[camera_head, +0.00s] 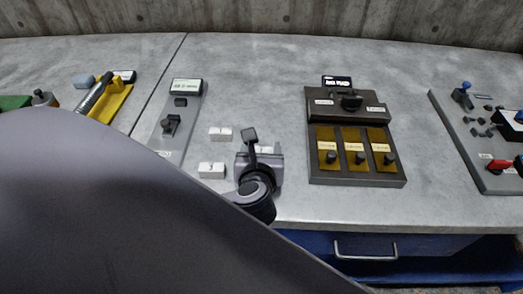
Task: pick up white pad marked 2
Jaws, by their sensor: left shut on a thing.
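My left gripper (259,168) is over the grey table, its dark wrist and grey body seen from behind. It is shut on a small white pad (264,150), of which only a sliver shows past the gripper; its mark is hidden. Two other white pads lie on the table to the left of the gripper: one farther back (220,133) and one nearer (211,170). Each has a small dark mark that I cannot read surely. My right gripper is not in view.
A grey panel with a knob (170,124) lies left of the pads. A dark box with brass plates and knobs (355,153) stands to the right. Farther right is a panel with a red handle (499,164). A blue drawer (410,246) is below the front edge.

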